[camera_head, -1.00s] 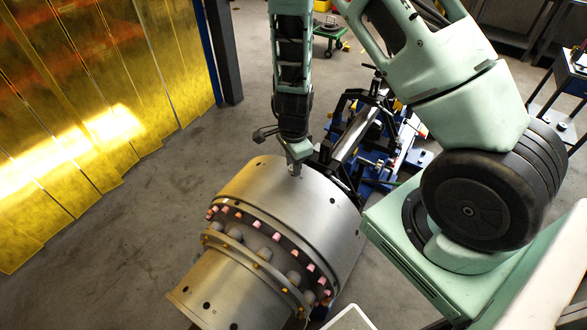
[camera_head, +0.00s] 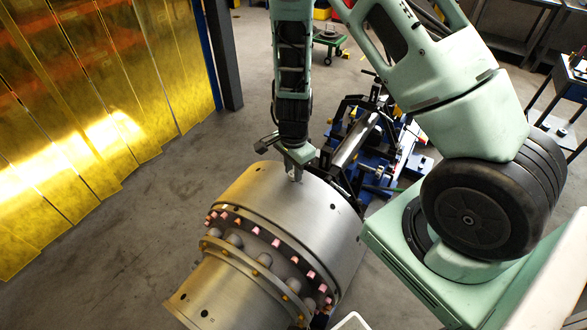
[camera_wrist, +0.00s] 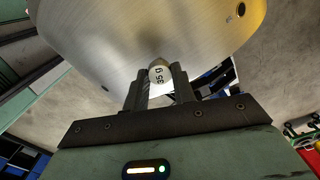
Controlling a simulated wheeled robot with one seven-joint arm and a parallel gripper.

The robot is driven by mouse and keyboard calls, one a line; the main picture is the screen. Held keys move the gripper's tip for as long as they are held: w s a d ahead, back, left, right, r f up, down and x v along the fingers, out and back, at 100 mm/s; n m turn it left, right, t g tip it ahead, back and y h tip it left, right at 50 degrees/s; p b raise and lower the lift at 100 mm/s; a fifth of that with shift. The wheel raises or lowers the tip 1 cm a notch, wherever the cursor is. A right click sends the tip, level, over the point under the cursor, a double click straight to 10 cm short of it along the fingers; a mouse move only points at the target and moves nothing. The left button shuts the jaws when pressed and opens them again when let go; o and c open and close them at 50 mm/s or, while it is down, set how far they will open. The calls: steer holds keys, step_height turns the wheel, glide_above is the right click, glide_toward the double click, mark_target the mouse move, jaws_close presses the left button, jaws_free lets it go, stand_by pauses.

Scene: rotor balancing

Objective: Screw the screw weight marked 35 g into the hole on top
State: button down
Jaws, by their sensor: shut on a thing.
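The screw weight (camera_wrist: 158,73) is a small pale cylinder marked "35 g" in the wrist view. My gripper (camera_wrist: 157,88) is shut on it, one dark finger at each side. The rotor (camera_head: 285,205) is a large brushed metal drum with a narrower stepped end. My gripper in the head view (camera_head: 297,176) points down at the top of the drum. The weight is at or just above the drum's surface there; the hole under it is hidden, and I cannot tell whether the threads are engaged.
Small dark holes show elsewhere on the drum. Pink and orange pieces ring its step. A blue and black stand (camera_head: 375,150) is behind the drum. A yellow strip curtain (camera_head: 80,110) hangs at the left. Open grey floor (camera_head: 110,235) lies between curtain and drum.

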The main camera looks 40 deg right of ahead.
steer(key=shift+f+b, duration=0.3)
steer(key=shift+b, duration=0.05)
stand_by(0.7)
steer(key=m+p, duration=0.1)
steer(key=m, duration=0.5)
steer(key=shift+r+p, duration=0.2)
steer(key=shift+p, duration=0.15)
steer(key=m+p, duration=0.2)
steer(key=m, duration=0.5)
steer(key=m+p, duration=0.1)
steer(key=m, duration=0.3)
steer(key=shift+f+m, duration=0.2)
steer(key=shift+m, duration=0.5)
